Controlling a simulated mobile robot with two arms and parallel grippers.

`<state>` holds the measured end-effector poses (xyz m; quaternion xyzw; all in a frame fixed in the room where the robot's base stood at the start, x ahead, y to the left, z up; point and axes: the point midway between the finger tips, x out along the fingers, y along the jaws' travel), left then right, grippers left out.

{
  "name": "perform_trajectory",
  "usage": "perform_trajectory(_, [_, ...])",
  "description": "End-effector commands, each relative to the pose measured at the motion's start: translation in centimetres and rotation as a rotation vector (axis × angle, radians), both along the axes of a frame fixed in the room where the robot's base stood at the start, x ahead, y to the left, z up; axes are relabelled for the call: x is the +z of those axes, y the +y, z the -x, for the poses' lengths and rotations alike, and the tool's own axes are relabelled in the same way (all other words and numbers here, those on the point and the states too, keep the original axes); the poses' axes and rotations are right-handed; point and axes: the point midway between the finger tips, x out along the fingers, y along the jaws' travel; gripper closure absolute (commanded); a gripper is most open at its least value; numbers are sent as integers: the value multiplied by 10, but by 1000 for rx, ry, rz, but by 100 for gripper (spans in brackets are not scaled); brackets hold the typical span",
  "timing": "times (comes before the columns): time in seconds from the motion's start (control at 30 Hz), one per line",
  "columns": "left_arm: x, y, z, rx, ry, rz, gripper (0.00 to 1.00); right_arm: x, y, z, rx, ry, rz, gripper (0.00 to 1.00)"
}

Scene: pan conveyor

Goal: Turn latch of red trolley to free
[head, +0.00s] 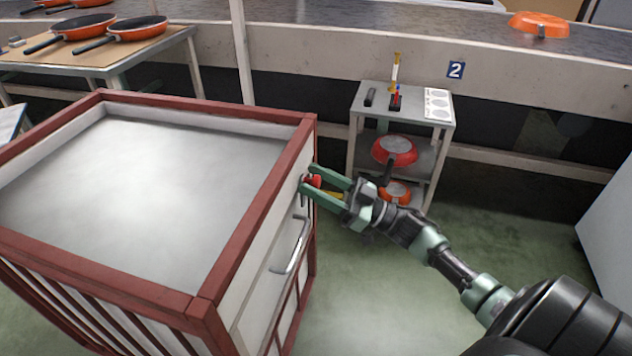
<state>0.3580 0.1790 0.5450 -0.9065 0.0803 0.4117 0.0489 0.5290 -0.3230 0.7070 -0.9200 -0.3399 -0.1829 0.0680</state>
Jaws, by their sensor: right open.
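The red trolley (262,212) stands at the left, with a red frame, pale panels and an empty grey top. Its latch, a small red knob (313,180), sits on the right side face near the far corner. A metal handle (291,246) is on the same face, nearer to me. My right gripper (312,184) has its green fingers open on either side of the red knob. The fingers partly hide the knob, and I cannot tell whether they touch it. My left gripper is not in view.
A small grey shelf cart (360,118) with red and orange pans stands just beyond my right gripper. A conveyor (400,48) runs along the back, with an orange pan (539,24) on it. A table (150,52) with pans is at the back left. Green floor is clear in front.

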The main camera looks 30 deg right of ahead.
Motion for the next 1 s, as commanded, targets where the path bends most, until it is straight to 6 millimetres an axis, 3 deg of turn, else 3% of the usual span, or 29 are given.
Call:
perform_trajectory(0.27, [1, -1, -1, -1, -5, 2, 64, 1, 1, -2, 0, 0, 0, 49])
perform_trajectory(0.4, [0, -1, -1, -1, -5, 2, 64, 1, 1, -1, 0, 0, 0, 88])
perform_trajectory(0.47, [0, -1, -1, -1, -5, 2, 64, 1, 1, -1, 0, 0, 0, 100])
perform_trajectory(1.0, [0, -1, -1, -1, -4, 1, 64, 0, 1, -1, 0, 1, 1, 100])
